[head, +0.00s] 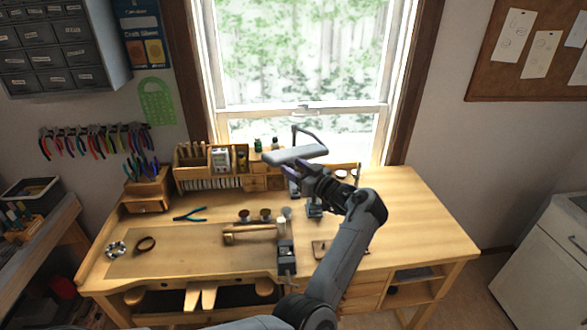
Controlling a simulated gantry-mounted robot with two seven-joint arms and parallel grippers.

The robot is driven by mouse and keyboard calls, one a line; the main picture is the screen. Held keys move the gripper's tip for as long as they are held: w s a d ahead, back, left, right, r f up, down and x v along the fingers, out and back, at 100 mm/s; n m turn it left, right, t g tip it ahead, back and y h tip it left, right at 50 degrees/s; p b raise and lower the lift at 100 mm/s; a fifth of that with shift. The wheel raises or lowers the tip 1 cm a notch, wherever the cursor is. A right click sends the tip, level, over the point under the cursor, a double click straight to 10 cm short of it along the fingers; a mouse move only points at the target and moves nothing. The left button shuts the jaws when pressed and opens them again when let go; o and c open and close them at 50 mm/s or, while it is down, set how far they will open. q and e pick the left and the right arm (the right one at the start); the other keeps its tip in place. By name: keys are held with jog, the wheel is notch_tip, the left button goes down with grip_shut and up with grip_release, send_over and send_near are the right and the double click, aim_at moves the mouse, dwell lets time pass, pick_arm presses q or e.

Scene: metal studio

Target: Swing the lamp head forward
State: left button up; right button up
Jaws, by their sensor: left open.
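The lamp head (297,155) is a flat grey-white panel above the back of the workbench, in front of the window. I cannot tell whether a finger touches the lamp head. My left arm crosses the front right of the bench and hides part of it. My right gripper is not in view.
The wooden workbench (430,225) has free room at its right. A wooden organiser (195,170) stands at the back left. A white cabinet (550,265) stands at the right.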

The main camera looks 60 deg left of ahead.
pick_arm(q)
jog(key=w+d+b, duration=0.1)
jog(key=d+b, duration=0.1)
jog(key=d, duration=0.8)
jog(key=shift+w, duration=0.25)
jog(key=shift+r, duration=0.1)
